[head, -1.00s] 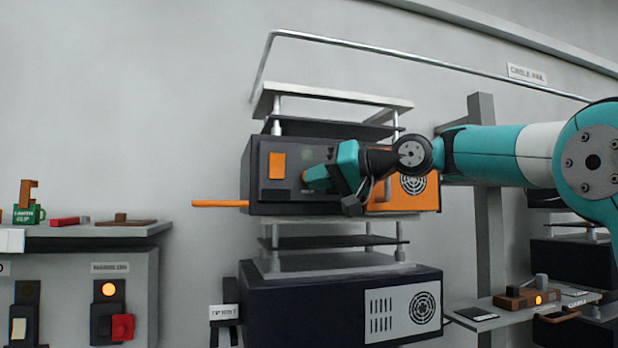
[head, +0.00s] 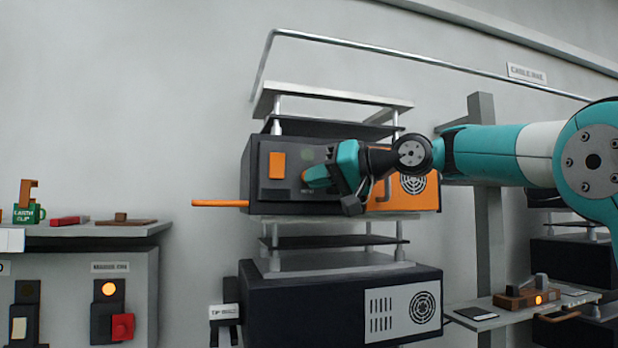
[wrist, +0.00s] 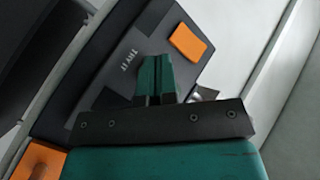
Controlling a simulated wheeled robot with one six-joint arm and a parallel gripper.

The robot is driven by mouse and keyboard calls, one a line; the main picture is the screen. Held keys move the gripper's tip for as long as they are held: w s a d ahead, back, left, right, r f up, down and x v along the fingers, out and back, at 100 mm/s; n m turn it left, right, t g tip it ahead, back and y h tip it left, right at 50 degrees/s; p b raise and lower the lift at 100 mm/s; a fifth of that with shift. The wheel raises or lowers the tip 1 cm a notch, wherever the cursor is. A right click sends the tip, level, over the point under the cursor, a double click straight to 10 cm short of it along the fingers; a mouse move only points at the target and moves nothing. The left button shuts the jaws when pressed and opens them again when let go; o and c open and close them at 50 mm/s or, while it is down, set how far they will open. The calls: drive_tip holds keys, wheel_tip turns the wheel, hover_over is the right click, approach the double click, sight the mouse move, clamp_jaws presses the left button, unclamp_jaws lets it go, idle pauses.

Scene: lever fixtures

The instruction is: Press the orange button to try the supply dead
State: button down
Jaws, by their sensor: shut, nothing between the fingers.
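The orange button (head: 277,165) is a raised upright rectangle on the left part of the dark front of the supply box (head: 262,190). It also shows in the wrist view (wrist: 190,44), up and to the right of my fingertips. My gripper (head: 306,177) is in front of the same dark face, to the right of the button and apart from it. In the wrist view my gripper's teal fingers (wrist: 155,72) are together with nothing between them. An orange patch at the gripper's tip in the head view is too small to tell.
An orange bar (head: 220,203) sticks out to the left of the box. A metal-coloured part (wrist: 203,92) shows beside my fingers in the wrist view. Shelf plates stand above and below the box.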

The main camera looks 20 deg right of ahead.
drive_tip(key=shift+w, duration=0.1)
idle(0.5)
drive_tip(key=shift+w+p, duration=0.3)
drive_tip(key=shift+p, duration=0.05)
drive_tip(key=shift+w+p, duration=0.35)
drive_tip(key=shift+w, duration=0.1)
idle(0.4)
idle(0.4)
drive_tip(key=shift+s+b, duration=0.55)
drive_tip(key=shift+s, duration=0.3)
drive_tip(key=shift+s+b, duration=1.25)
drive_tip(key=shift+s, duration=1.25)
